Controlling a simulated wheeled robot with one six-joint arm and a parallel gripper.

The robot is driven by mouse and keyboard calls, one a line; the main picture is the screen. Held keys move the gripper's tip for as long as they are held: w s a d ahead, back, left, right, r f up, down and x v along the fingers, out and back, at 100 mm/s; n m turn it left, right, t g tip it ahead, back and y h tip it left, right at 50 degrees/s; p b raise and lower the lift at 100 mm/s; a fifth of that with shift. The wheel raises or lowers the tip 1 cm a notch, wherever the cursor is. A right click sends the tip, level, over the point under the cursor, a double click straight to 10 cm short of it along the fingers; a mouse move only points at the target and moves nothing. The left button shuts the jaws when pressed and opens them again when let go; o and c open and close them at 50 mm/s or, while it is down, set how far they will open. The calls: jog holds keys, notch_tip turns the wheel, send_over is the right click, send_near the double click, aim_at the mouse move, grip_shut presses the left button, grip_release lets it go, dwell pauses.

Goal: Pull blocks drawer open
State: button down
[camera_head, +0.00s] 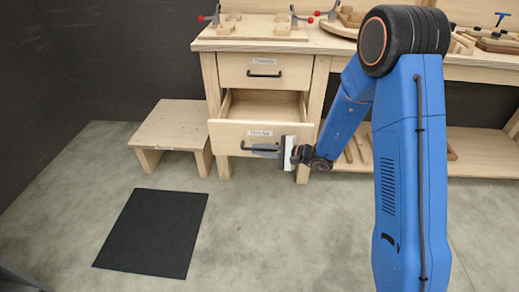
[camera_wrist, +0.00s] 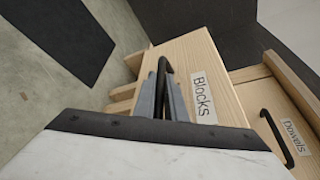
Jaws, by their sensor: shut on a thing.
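The blocks drawer (camera_head: 228,131) is the lower drawer of the wooden workbench and stands partly open, its inside showing as bare wood in the head view. Its front, labelled "Blocks", fills the middle of the wrist view (camera_wrist: 205,62). The drawer's black bar handle (camera_wrist: 163,68) lies between my gripper's grey fingers. My gripper (camera_head: 262,150) is shut on this handle, in front of the drawer; the fingers also show in the wrist view (camera_wrist: 163,95). Part of the handle is hidden by the fingers.
The closed upper drawer (camera_head: 290,80), labelled "Dowels" in the wrist view, sits above. A low wooden step stool (camera_head: 170,125) stands left of the drawer. A black mat (camera_head: 152,233) lies on the floor at front left. The floor before the drawer is clear.

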jog(key=shift+s, duration=0.1)
jog(key=c, duration=1.8)
grip_release()
jog(key=shift+d, duration=0.1)
jog(key=v, duration=1.7)
jog(key=shift+d, duration=0.15)
